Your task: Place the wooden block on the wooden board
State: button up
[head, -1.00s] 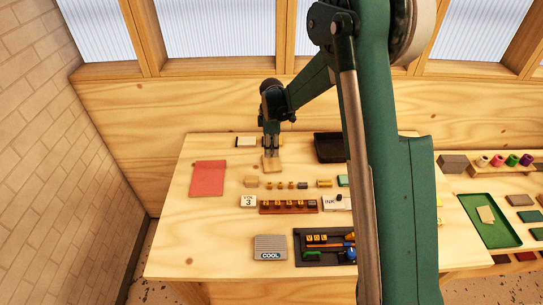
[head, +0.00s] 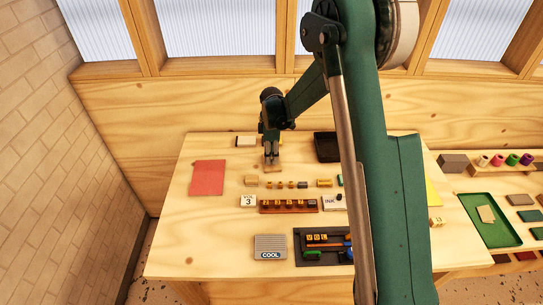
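My gripper (head: 272,158) points down over the far left part of the table. A small flat tan wooden piece (head: 272,168), which looks like the wooden board, shows right at its fingertips, partly hidden by them. I cannot tell whether the fingers touch it or whether they are open or shut. A small tan wooden block (head: 251,181) sits on the table just left of and nearer than the fingertips, apart from them.
A red sheet (head: 208,178) lies at left. A dark tray (head: 327,147) is at right of the gripper. A grey COOL block (head: 270,247) lies in front. My arm hides the table's right part.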

jog(key=shift+r, duration=0.15)
dwell(0.3)
notch_tip(320, 180, up, 12)
dwell(0.7)
dwell(0.5)
jog(key=shift+d+r, duration=0.1)
jog(key=shift+r, duration=0.05)
